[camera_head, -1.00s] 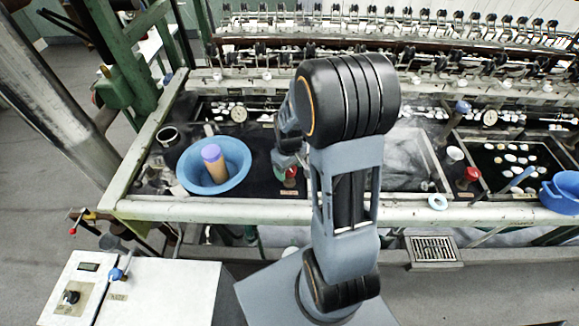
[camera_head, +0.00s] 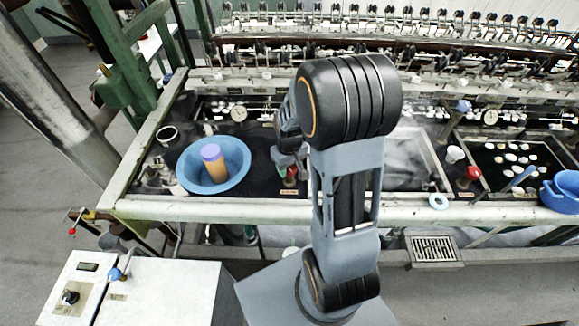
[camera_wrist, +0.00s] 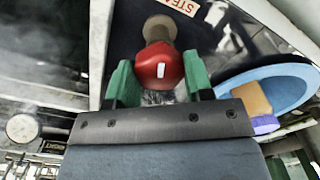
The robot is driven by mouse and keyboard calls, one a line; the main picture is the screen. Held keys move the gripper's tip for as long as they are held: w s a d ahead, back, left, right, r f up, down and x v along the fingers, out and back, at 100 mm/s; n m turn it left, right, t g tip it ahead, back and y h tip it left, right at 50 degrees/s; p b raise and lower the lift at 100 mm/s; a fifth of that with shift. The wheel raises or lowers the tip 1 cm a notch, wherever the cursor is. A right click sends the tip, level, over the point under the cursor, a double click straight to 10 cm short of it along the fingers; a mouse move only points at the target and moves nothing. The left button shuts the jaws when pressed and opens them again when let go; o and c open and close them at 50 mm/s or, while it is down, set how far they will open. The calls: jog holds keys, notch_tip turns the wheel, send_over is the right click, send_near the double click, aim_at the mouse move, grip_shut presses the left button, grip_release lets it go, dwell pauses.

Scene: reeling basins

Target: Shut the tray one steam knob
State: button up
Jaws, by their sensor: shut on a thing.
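The red steam knob (camera_wrist: 160,65) of tray one sits on a brass-coloured stem in the wrist view, with a short white mark upright on its face. Its red also shows small in the head view (camera_head: 290,178), at the front of the left dark tray. My gripper (camera_wrist: 160,80) has its green fingers on either side of the knob and is shut on it. In the head view my gripper (camera_head: 288,166) is partly hidden behind my own arm. A label reading "STE", partly cut off (camera_wrist: 183,5), lies beside the stem.
A blue bowl (camera_head: 240,160) with an orange and purple cylinder (camera_head: 213,163) stands left of the knob. A second red knob (camera_head: 472,174) is by the right tray. A pale front rail (camera_head: 200,210) runs along the basins. A white control box (camera_head: 160,290) stands at lower left.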

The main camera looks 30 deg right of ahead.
jog(key=shift+m, duration=1.9)
jog(key=shift+b, duration=0.3)
jog(key=o, duration=0.9)
notch_tip(320, 180, up, 14)
jog(key=shift+f, duration=0.1)
